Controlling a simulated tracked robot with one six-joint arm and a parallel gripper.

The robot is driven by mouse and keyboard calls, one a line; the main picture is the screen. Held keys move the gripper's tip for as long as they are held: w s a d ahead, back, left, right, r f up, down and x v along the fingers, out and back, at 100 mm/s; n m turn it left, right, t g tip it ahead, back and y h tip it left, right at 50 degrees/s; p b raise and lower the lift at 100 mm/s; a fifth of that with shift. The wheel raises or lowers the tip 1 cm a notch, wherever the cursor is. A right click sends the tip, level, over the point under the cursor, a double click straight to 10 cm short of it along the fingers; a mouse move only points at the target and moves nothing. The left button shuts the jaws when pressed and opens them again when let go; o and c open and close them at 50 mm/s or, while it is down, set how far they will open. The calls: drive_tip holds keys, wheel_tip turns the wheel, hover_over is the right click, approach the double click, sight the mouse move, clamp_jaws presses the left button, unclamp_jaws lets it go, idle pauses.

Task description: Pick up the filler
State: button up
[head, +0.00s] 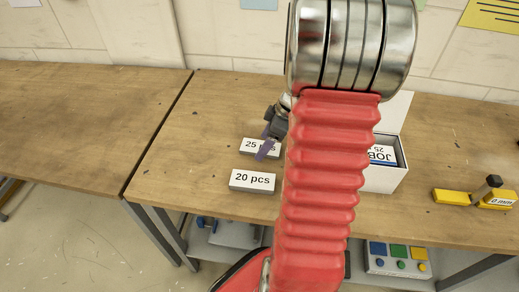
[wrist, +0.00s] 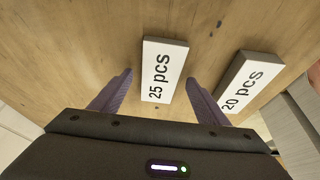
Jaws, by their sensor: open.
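No object in view is labelled "filler". Two small grey blocks with white labels lie on the wooden table: one reads "25 pcs" (head: 250,144), the other "20 pcs" (head: 252,180). In the wrist view the "25 pcs" block (wrist: 164,70) lies between the two purple fingers of my open gripper (wrist: 160,77), with a gap on each side. The "20 pcs" block (wrist: 244,84) is just outside the right finger. In the head view my gripper (head: 267,148) is over the "25 pcs" block and partly covers its label. How far the fingertips are above the table is unclear.
A white open box (head: 385,180) with a "JOB 25" card stands right of my arm, partly hidden by it. A yellow tool (head: 455,196) marked "0 mm" lies farther right. A button panel (head: 398,258) is below the table. The table left of the blocks is clear.

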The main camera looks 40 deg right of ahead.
drive_tip(key=shift+w+f, duration=0.1)
drive_tip(key=shift+f, duration=0.15)
drive_tip(key=shift+c, duration=0.5)
drive_tip(key=c, duration=1)
drive_tip(key=shift+r, duration=0.1)
wheel_tip(320, 180, up, 10)
drive_tip(key=shift+f, duration=0.1)
drive_tip(key=shift+a, duration=0.1)
idle(0.4)
